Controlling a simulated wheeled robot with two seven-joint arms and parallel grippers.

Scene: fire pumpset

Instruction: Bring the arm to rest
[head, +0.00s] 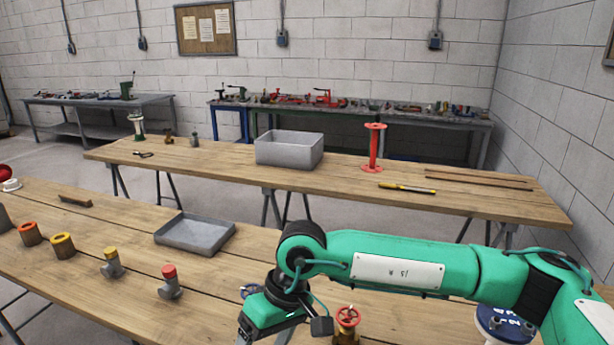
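My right arm (420,262), green with black joints, comes in from the right and reaches over the near wooden table (130,215). Its wrist bends down at the bottom centre, and my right gripper (250,330) is at the lower picture edge. Its fingertips are cut off or too small to make out, so I cannot tell whether it is open or holds anything. A valve with a red handwheel (348,317) stands just right of the wrist, partly hidden. My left gripper is not in view.
A shallow grey tray (195,246), a red-capped fitting (170,281) and a yellow-capped fitting (111,262) are on the near table, left of the wrist. The far table (225,165) bears a grey bin (289,160) and a red spool-shaped stand (373,148).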

